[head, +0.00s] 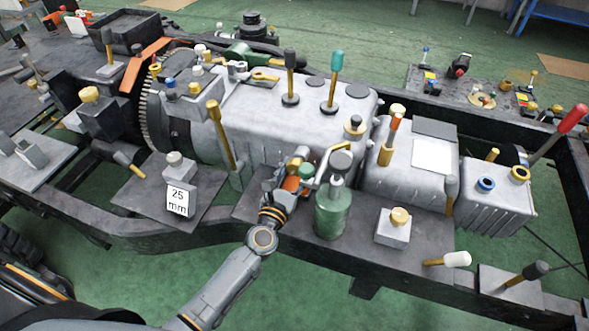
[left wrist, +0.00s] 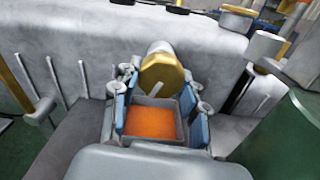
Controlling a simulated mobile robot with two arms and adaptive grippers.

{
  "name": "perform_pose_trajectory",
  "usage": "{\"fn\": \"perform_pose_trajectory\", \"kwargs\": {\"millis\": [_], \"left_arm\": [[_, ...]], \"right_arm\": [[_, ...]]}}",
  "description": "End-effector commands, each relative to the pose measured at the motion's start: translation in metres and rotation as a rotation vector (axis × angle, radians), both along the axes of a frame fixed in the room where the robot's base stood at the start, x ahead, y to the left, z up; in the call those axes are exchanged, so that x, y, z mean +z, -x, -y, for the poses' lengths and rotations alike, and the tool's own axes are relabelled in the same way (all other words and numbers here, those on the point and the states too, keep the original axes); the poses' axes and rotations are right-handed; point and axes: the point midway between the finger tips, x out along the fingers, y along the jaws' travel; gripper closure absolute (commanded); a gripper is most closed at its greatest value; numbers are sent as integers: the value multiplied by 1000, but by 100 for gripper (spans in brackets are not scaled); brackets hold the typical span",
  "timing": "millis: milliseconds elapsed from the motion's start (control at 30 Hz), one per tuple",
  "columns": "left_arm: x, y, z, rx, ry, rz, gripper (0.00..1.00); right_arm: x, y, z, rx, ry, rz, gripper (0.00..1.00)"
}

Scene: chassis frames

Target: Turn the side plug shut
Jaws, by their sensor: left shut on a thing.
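The side plug (left wrist: 162,76) has a flat yellow head on a pale round stub at the side of the grey gearbox housing (left wrist: 130,35). My left gripper (left wrist: 160,88) reaches it from the front, its blue-grey fingers on either side of the yellow head, shut on it. The orange palm shows below the plug. In the head view my left gripper (head: 297,170) is against the lower front side of the housing (head: 275,115), left of a green cylinder. There the plug is mostly hidden by the gripper. My right gripper is not in view.
The green cylinder (head: 332,213) with a bent pipe stands close right of my gripper. A yellow lever (head: 222,135) rises to its left. A block with a yellow knob (head: 394,228) and a "25 mm" sign (head: 178,201) stand on the frame. Green floor lies in front.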

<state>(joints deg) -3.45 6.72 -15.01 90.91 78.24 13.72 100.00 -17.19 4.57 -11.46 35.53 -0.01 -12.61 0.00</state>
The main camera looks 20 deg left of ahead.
Motion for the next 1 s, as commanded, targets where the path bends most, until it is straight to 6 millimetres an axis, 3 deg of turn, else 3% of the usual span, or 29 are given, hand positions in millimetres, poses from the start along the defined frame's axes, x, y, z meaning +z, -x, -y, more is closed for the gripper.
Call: {"fn": "perform_pose_trajectory", "kwargs": {"millis": [1000], "left_arm": [[3, 0, -2, 0, -940, 31, 88]], "right_arm": [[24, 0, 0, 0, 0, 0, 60]]}}
